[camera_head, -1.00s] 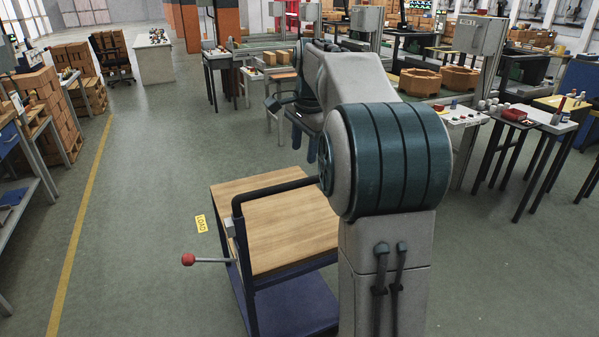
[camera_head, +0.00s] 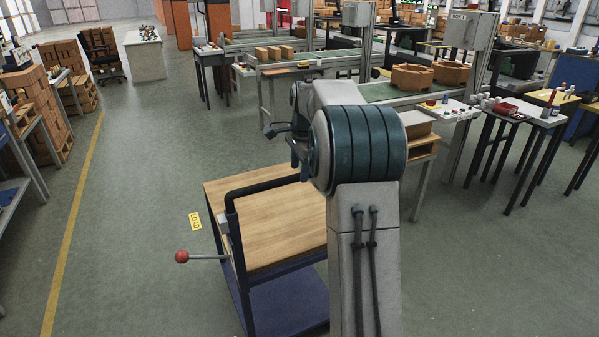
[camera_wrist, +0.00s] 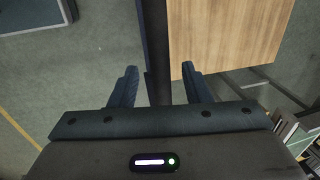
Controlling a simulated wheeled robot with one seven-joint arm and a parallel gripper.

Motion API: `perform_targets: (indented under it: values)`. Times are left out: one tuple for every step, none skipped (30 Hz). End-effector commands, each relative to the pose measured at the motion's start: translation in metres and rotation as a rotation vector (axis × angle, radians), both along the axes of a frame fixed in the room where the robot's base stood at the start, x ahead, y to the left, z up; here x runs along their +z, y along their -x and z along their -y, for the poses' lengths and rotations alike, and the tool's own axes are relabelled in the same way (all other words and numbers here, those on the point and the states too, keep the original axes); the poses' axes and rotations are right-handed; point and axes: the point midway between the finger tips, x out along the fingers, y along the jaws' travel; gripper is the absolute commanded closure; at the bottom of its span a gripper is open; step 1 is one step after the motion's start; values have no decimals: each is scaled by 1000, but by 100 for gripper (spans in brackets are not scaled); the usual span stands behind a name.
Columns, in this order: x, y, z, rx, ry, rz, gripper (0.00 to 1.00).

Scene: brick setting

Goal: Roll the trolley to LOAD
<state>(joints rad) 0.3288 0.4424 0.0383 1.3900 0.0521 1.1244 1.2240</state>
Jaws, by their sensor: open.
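The trolley has a pale wooden top (camera_head: 262,222), a dark blue lower shelf (camera_head: 288,304) and a black push handle (camera_head: 265,186). A lever with a red ball (camera_head: 181,257) sticks out to its left. The yellow LOAD label (camera_head: 195,221) is on the floor just left of the trolley. My gripper (camera_wrist: 158,82) is open in the wrist view, its two fingers apart. A dark handle bar (camera_wrist: 156,40) runs between them in the picture; I cannot tell whether it is at fingertip depth. The wooden top (camera_wrist: 232,30) lies beyond. My arm hides the trolley's right part in the head view.
Workbenches with bricks (camera_head: 275,54) stand behind the trolley, and a side table (camera_head: 520,110) stands at right. Brick stacks (camera_head: 38,105) line the left, beyond a yellow floor line (camera_head: 77,215). The floor between that line and the trolley is clear.

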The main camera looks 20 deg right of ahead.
Motion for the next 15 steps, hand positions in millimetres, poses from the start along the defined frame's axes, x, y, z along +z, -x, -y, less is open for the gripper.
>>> perform_targets:
  values:
    - [-6,-1,0,0,-1,-2,57]
    - [-9,-1,0,0,-1,-2,57]
    - [-12,-2,0,0,0,-1,57]
    - [-14,-3,0,0,0,0,57]
    - [-15,-3,0,0,0,0,57]
    - [-17,-3,0,0,0,0,57]
    - [-17,-3,0,1,0,0,57]
    - [-18,-3,0,1,0,0,57]
    - [-18,-3,0,1,0,0,57]
    - [-18,-4,0,1,0,0,57]
    - [-18,-4,0,1,0,0,57]
    - [-18,-4,0,1,0,0,57]
    - [-18,-4,0,1,0,0,57]
    - [-18,-3,0,1,0,0,57]
    - [-18,-3,0,1,0,0,60]
